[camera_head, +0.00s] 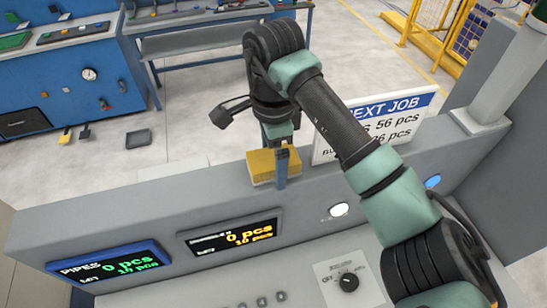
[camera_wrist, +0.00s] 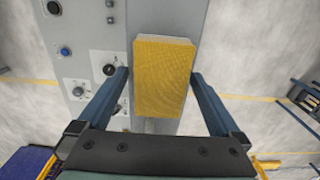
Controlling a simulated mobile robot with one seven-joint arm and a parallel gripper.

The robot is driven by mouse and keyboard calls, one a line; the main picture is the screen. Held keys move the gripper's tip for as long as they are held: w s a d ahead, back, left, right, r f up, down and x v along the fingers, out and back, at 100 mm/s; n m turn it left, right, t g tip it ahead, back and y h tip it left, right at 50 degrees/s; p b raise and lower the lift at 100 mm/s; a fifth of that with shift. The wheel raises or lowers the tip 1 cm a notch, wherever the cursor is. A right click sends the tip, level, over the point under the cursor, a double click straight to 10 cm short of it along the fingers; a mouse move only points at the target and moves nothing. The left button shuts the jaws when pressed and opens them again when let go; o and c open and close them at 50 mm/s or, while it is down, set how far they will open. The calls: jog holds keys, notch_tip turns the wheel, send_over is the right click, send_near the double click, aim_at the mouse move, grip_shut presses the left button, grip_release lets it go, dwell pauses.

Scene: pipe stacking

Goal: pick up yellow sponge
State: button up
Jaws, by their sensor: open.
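The yellow sponge (camera_head: 262,167) lies on the top ledge of the grey console, above the orange-lettered screen. In the wrist view the sponge (camera_wrist: 163,76) shows its yellow top and a pale far edge. My gripper (camera_head: 281,168) points down at the sponge, and one finger shows in front of it in the head view.
The grey console (camera_head: 110,205) carries a green-lettered screen (camera_head: 108,263), an orange-lettered screen (camera_head: 230,236), a black knob (camera_head: 348,282) and lit buttons. A white job sign (camera_head: 375,125) stands right of the sponge. Blue workbenches (camera_head: 75,85) stand beyond open floor.

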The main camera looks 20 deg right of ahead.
aim_at(273, 157)
jog(key=c, duration=1.3)
jog(key=shift+o, duration=0.2)
jog(key=shift+r, duration=0.1)
jog(key=shift+r+b, duration=1.65)
jog(key=shift+r, duration=3.3)
